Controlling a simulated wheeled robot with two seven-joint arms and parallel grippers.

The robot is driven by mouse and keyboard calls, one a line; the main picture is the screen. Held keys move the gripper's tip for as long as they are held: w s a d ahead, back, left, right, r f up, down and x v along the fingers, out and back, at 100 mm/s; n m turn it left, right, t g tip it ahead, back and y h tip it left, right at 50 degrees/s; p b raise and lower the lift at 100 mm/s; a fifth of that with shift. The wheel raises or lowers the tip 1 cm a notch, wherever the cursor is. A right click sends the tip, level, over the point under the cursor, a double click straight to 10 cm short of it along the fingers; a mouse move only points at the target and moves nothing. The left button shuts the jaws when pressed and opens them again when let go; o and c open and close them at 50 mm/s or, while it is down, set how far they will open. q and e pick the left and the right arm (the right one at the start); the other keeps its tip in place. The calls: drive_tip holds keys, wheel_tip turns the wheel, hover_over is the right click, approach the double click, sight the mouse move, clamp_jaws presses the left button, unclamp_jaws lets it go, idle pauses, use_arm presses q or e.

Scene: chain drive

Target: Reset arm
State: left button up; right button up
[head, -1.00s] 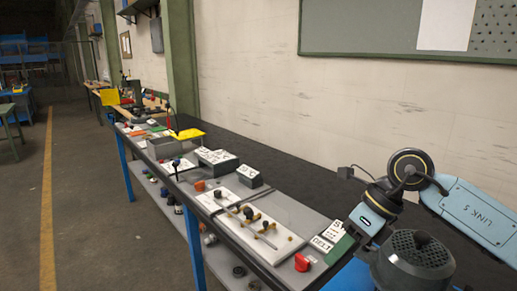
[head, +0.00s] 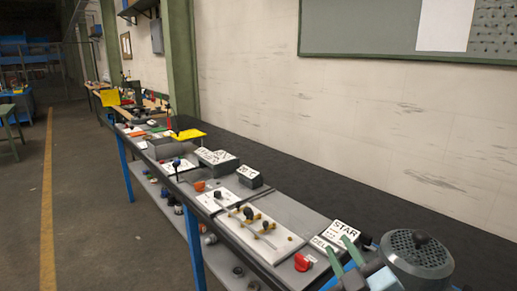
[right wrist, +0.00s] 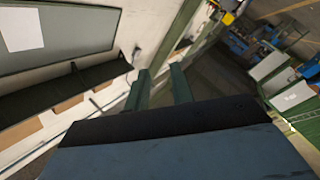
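My right gripper (head: 343,253) is at the lower right of the head view. Its two green fingers point up and to the left, with a gap between them. In the right wrist view the fingers (right wrist: 160,88) stand apart with nothing between them. The gripper is in front of the STAR/DELTA label card (head: 340,233) and hides part of it. A grey motor with a vented round cover (head: 418,250) is just to its right. My left gripper is not in view.
The long workbench carries a white board with rods and brass-coloured parts (head: 283,243), a red knob (head: 302,262), dark labelled boxes (head: 216,160) and a yellow tray (head: 190,134). The bench's dark back strip is mostly clear. The wall board (head: 375,30) hangs behind.

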drive_tip(key=s+d+f+m+g+h, duration=0.35)
drive_tip(key=s+f+m+g, duration=0.2)
drive_tip(key=f, duration=0.55)
drive_tip(key=s+d+f+m+g, duration=0.1)
drive_tip(key=s+f+g, duration=0.45)
drive_tip(key=s, duration=0.45)
drive_tip(key=s+d+f+m+g, duration=0.2)
drive_tip(key=s+f+g, duration=0.4)
drive_tip(key=s, duration=0.4)
wheel_tip(320, 180, down, 24)
drive_tip(key=s+d+f+g, duration=0.1)
drive_tip(key=s+d+f, duration=0.1)
drive_tip(key=s+f, duration=1.4)
drive_tip(key=shift+s+d+f+n, duration=0.3)
drive_tip(key=shift+s+n, duration=0.05)
drive_tip(key=shift+s, duration=0.5)
